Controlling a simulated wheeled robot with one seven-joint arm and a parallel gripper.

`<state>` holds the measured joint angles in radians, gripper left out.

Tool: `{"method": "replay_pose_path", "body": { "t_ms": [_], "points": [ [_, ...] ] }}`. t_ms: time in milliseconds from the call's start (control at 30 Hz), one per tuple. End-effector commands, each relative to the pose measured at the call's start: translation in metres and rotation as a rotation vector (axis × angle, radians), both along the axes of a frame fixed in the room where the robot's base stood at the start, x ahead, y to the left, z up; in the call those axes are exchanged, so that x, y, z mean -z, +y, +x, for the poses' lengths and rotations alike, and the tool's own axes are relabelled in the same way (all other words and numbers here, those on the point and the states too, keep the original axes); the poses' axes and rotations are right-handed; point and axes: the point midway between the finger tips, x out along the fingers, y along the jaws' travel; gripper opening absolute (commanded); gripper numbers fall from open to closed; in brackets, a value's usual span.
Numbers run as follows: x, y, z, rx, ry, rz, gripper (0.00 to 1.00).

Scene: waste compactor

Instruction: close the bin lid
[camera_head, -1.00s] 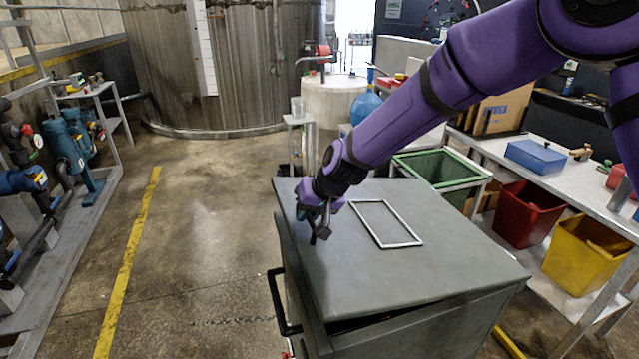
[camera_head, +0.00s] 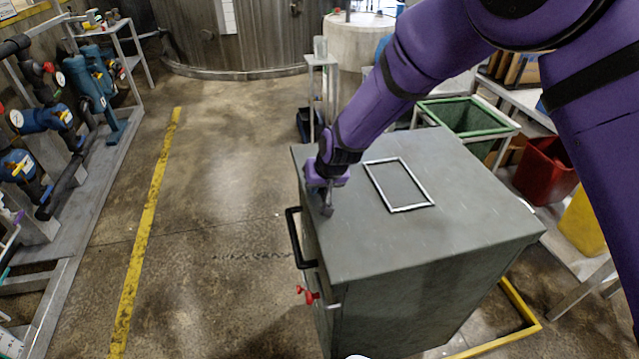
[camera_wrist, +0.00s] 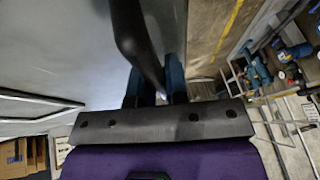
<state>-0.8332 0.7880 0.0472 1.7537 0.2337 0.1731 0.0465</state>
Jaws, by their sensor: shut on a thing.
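The grey bin (camera_head: 430,290) stands in the middle of the head view. Its flat grey lid (camera_head: 450,210) lies level on top, with no gap showing along the front edge. A light rectangular frame (camera_head: 430,207) is on the lid. My gripper (camera_head: 326,208) is at the lid's left edge. In the wrist view, my gripper's blue-tipped fingers (camera_wrist: 155,78) are shut on a dark curved handle (camera_wrist: 138,38) beside the lid surface (camera_wrist: 50,60). The fingers hide part of the handle.
A black side handle (camera_head: 296,240) and a red latch (camera_head: 308,295) stick out on the bin's left side. A green bin (camera_head: 465,118) and a red bin (camera_head: 545,170) stand at right. The floor left of the bin is clear to the yellow line (camera_head: 150,220).

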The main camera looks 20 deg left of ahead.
Motion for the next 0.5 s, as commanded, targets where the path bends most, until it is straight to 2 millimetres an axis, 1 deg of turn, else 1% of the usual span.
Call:
{"method": "replay_pose_path", "body": {
  "t_ms": [33,167,200,267,300,500],
  "points": [
    [0.0070,-0.0022,-0.0032,-0.003,0.009,-0.011,0.00],
    [0.0079,-0.0028,-0.0037,-0.004,0.011,-0.012,0.00],
    [0.0080,-0.0029,-0.0039,-0.004,0.011,-0.013,0.24],
    [0.0082,-0.0032,-0.0040,-0.003,0.012,-0.012,0.38],
    [0.0084,-0.0036,-0.0037,-0.003,0.013,-0.013,0.39],
    [0.0093,-0.0056,-0.0027,0.000,0.013,-0.016,0.39]
  ]
}}
